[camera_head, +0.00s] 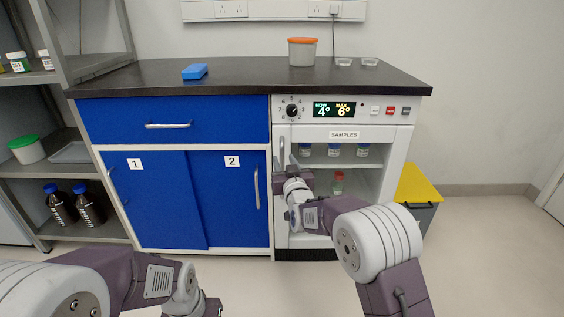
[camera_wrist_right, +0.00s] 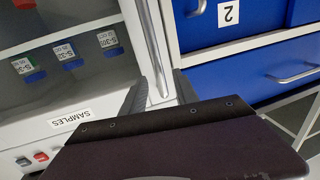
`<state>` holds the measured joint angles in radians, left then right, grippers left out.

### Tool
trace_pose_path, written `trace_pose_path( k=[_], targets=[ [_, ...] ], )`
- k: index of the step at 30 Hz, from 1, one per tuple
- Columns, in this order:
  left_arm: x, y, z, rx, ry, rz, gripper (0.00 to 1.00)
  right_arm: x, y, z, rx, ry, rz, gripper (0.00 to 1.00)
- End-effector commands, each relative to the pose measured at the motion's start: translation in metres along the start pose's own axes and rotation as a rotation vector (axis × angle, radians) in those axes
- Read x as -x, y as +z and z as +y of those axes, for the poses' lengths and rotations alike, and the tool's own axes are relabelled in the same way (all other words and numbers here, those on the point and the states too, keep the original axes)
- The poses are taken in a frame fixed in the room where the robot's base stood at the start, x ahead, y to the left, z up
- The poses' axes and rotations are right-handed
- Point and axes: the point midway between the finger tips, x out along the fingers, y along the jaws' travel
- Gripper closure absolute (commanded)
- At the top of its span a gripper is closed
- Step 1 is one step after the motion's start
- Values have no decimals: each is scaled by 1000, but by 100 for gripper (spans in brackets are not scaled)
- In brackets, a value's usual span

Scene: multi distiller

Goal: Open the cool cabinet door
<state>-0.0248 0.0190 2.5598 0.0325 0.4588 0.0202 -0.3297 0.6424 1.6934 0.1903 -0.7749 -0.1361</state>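The cool cabinet (camera_head: 400,135) is white, with a glass door showing shelves of samples behind it. The door looks closed. Its vertical metal handle (camera_head: 282,150) is on the door's left side. My right gripper (camera_head: 291,172) is at this handle, and its fingers are mostly hidden in the head view. In the right wrist view, the picture is turned over and the handle (camera_wrist_right: 152,45) runs between the two spread fingers of my right gripper (camera_wrist_right: 160,92). Gaps show beside the bar. My left gripper (camera_head: 207,306) is low at the bottom edge, its fingers not clearly visible.
A blue cabinet (camera_head: 160,215) with sliding doors and a drawer stands left of the cool cabinet. The black counter (camera_head: 240,75) above holds a blue block (camera_head: 195,72) and an orange-lidded tub (camera_head: 301,52). A yellow-lidded bin (camera_head: 418,185) stands at right. Floor in front is clear.

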Motion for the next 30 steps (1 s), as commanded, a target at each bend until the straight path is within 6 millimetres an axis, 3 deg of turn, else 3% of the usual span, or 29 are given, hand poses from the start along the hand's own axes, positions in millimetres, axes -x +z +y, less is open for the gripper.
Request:
trace_pose_path(
  k=[1, 7, 18, 22, 30],
  targets=[
    [-9, 1, 0, 0, 0, 0, 64, -10, 5, 0, -1, 1, 2, 64],
    [-17, 2, 0, 0, 0, 0, 64, -34, 2, 0, -1, 1, 0, 64],
    [-17, 2, 0, 0, 0, 0, 64, -40, 0, 0, 0, 1, -1, 64],
    [-17, 2, 0, 0, 0, 0, 64, -40, 0, 0, 0, 1, -1, 100],
    [-18, 2, 0, 0, 0, 0, 64, -40, 0, 0, 0, 0, -1, 100]
  ],
)
